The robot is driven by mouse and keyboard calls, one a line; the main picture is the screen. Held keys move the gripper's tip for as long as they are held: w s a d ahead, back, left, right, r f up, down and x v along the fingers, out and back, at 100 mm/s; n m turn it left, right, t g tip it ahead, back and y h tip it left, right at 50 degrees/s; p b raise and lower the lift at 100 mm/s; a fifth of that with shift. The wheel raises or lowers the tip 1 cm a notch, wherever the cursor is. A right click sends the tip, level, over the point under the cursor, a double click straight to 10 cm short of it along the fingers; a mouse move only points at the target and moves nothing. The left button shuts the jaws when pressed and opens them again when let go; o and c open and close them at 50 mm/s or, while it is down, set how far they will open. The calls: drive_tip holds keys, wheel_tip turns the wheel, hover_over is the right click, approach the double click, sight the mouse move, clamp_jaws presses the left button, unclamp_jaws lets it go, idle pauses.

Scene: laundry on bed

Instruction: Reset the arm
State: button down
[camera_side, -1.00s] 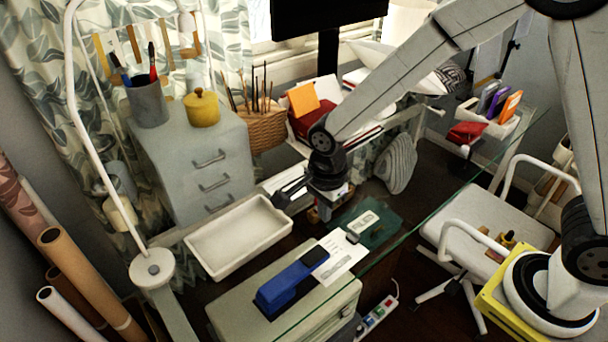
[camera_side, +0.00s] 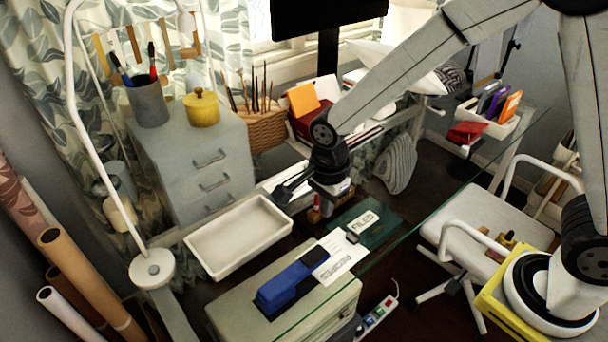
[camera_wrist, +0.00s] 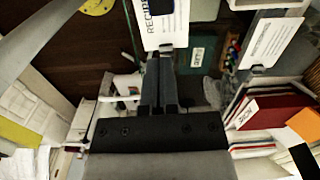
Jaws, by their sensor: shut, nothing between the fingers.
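My gripper (camera_side: 322,208) hangs over the glass desk, to the right of the white tray. Its narrow fingers (camera_wrist: 158,72) point away from the wrist in the wrist view and are together, with nothing held. In the wrist view the fingertips overlap the edge of a printed paper (camera_wrist: 180,28). In the side view this paper (camera_side: 340,262) lies beside the blue stapler-like tool (camera_side: 288,282), apart from my gripper. The fingertips are small and partly lost against dark things in the side view.
A white tray (camera_side: 238,262) is left of my gripper. A green pad (camera_side: 380,232) with a label reading FILED lies to its right. A basket (camera_side: 266,130), red folders (camera_side: 305,122) and a grey drawer unit (camera_side: 190,150) stand behind. A white chair (camera_side: 480,222) is at right.

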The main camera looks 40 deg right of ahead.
drive_tip(key=s+d+r+n+t, duration=0.2)
drive_tip(key=s+d+n, duration=0.6)
drive_tip(key=d+n, duration=0.4)
drive_tip(key=n, duration=0.5)
drive_tip(key=shift+s+d+r+t, duration=0.2)
drive_tip(key=shift+s+d+t, duration=0.1)
drive_tip(key=shift+s, duration=0.1)
